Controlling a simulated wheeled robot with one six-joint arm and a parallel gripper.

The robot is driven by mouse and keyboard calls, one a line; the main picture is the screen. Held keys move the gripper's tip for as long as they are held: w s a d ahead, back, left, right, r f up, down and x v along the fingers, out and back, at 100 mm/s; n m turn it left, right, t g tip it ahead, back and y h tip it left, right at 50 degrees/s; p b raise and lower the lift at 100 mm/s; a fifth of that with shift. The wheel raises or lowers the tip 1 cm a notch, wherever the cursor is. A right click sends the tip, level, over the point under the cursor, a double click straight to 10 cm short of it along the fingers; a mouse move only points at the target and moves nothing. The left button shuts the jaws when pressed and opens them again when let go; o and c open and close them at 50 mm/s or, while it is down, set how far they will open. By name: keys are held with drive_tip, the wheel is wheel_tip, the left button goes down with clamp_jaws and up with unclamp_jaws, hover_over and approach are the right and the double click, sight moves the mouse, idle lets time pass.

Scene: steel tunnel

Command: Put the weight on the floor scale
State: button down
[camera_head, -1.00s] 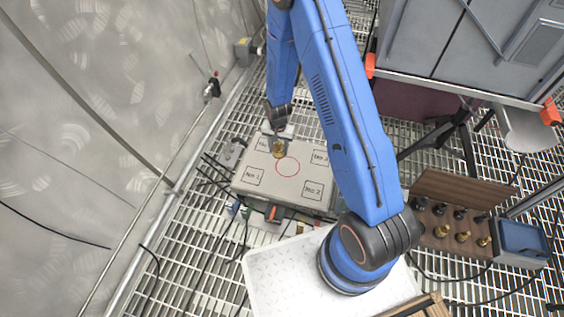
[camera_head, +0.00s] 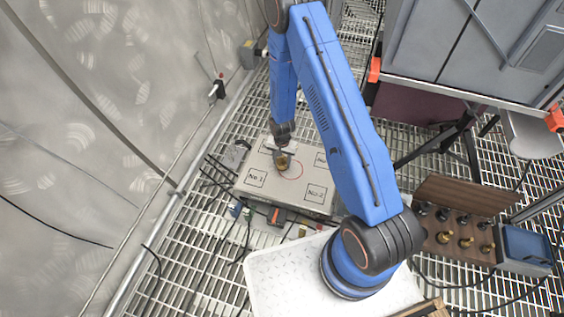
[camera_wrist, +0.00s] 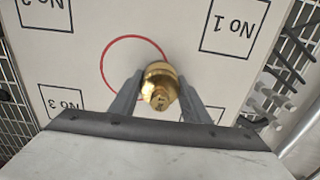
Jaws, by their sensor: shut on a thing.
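The brass weight (camera_wrist: 160,84) is held between the two fingers of my gripper (camera_wrist: 158,98) in the wrist view, its knob towards the camera. In the head view the weight (camera_head: 283,164) shows just below my gripper (camera_head: 284,153), over the floor scale. The floor scale (camera_head: 313,194) is a pale flat box with a red circle and numbered squares on top. The weight overlaps the edge of the red circle (camera_wrist: 103,66) in the wrist view. I cannot tell whether its base touches the scale's top.
A wooden case (camera_head: 443,247) with several brass and dark weights stands open at the right, beside a blue box (camera_head: 523,245). Cables run over the grating left of the scale. A grey cabinet (camera_head: 480,50) stands at the back right, and the tunnel wall (camera_head: 90,120) closes the left.

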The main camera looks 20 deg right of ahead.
drive_tip(key=c, duration=1)
unclamp_jaws()
wheel_tip(320, 180, up, 12)
drive_tip(key=shift+r, duration=0.15)
drive_tip(key=s+d+r+n+t, duration=0.1)
drive_tip(key=s+r, duration=0.2)
drive_tip(key=r, duration=0.8)
drive_tip(key=s+d+r+n+t, duration=0.1)
drive_tip(key=s+d+r, duration=0.15)
drive_tip(key=r, duration=0.75)
drive_tip(key=s+d+r+n, duration=0.1)
drive_tip(key=s+r, duration=0.2)
drive_tip(key=r, duration=0.8)
drive_tip(key=s+d+r+n+t, duration=0.1)
drive_tip(key=s+r+n, duration=0.1)
drive_tip(key=s+r, duration=0.5)
drive_tip(key=s+d+r+n+t, duration=0.1)
drive_tip(key=s+r, duration=0.6)
drive_tip(key=s, duration=1)
drive_tip(key=shift+s+d+r+n+t, duration=0.25)
drive_tip(key=shift+r+n+t, duration=0.05)
drive_tip(key=shift+n+t, duration=0.1)
